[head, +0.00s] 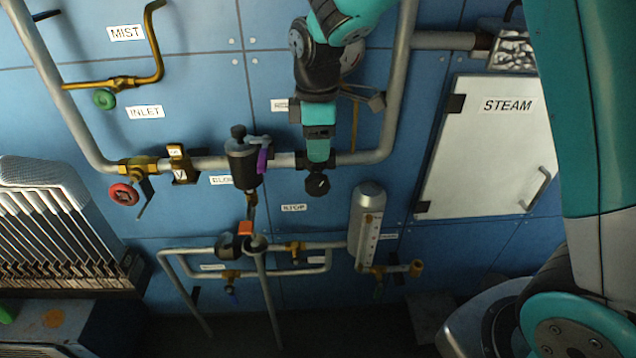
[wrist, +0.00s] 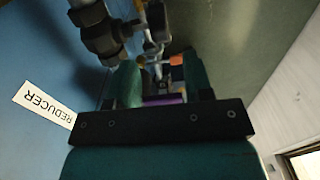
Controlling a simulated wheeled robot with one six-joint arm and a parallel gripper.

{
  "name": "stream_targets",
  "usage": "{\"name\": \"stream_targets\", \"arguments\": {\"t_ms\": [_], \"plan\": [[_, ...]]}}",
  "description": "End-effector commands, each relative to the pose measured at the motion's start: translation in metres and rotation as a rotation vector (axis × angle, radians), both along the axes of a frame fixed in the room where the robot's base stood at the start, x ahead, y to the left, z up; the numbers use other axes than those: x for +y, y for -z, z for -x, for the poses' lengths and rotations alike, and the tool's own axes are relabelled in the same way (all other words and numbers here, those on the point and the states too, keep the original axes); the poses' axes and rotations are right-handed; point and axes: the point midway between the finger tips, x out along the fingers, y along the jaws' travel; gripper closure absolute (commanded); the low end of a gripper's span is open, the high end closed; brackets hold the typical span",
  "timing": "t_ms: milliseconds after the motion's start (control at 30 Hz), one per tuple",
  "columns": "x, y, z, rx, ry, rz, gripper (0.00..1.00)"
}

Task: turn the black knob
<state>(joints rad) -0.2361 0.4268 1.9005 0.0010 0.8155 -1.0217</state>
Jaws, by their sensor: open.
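A round black knob (head: 317,184) with a small white mark on its face shows in the head view, just below the grey pipe. My gripper (head: 319,152) hangs over the pipe directly above it, very close in the picture; I cannot tell whether they touch. In the wrist view my gripper (wrist: 162,84) is open, with its two teal fingers apart. Dark fittings, a purple piece (wrist: 162,99) and an orange piece (wrist: 176,60) show in the gap between them. I cannot make out the knob clearly in the wrist view.
A black pipe fitting (head: 242,163) with a purple piece stands left of my gripper. A red handwheel (head: 123,194) and a green handwheel (head: 104,99) are farther left. A grey cylinder with a gauge (head: 366,225) is below right. The REDUCER label (wrist: 45,106) is on the blue wall.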

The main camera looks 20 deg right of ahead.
Motion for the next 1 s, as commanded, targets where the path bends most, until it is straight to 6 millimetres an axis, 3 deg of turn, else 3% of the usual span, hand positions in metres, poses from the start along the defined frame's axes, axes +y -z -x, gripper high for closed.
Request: {"name": "stream_targets", "arguments": {"t_ms": [200,433,633,900,1000], "plan": [[0.000,0.050,0.002,0.005,0.000,0.000,0.53],[0.000,0.089,0.001,0.002,0.000,0.000,0.53],[0.001,0.103,0.001,0.001,0.000,0.000,0.53],[0.000,0.104,0.000,0.000,0.001,-0.001,0.53],[0.000,0.104,0.000,0.000,0.001,-0.001,0.74]]}}
